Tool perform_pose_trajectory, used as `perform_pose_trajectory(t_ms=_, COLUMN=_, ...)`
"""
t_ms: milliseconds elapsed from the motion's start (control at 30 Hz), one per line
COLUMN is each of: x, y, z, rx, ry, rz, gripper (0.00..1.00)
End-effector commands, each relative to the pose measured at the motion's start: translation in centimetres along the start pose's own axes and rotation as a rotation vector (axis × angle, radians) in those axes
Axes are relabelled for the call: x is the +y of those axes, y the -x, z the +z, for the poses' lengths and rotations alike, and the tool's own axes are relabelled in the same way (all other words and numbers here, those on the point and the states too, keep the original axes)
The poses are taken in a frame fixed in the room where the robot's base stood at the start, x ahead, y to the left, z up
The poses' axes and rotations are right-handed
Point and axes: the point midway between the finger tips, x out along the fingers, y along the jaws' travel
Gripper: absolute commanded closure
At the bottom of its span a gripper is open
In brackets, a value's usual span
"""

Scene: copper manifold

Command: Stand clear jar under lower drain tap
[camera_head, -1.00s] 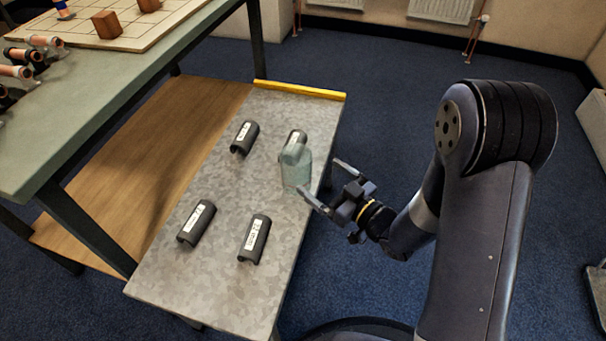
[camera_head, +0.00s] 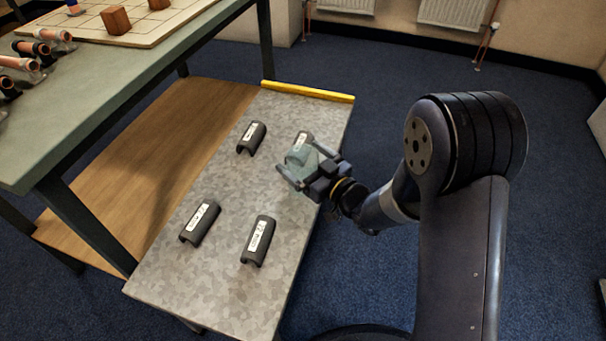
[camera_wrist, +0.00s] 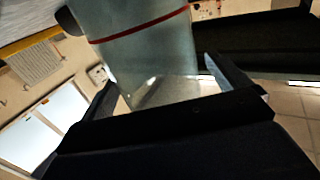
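The clear jar (camera_head: 298,157) stands on the grey metal trolley top (camera_head: 190,268), near its right edge. My gripper (camera_head: 297,165) is around the jar, with one finger on each side of it, and hides its lower part. In the wrist view the jar (camera_wrist: 150,55), with a red band round it, fills the space between my fingers. The fingers look spread, and I cannot tell whether they touch the glass. No drain tap can be made out for certain; copper pipe ends (camera_head: 30,48) show on the green bench at the upper left.
Several dark labelled half-round pieces lie on the trolley, one near the front (camera_head: 258,240) and one at the left (camera_head: 200,221). A yellow strip (camera_head: 308,91) edges its far end. The green bench (camera_head: 110,90) stands at the left, over a wooden shelf (camera_head: 120,175).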

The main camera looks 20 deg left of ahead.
Motion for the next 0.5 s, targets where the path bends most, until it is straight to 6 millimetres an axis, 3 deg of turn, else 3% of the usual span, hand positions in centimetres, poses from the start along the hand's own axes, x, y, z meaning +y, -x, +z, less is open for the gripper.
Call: perform_pose_trajectory(t_ms=500, x=0.01, y=0.05, z=0.02, rx=0.000, ry=0.000, rz=0.000, gripper=0.47)
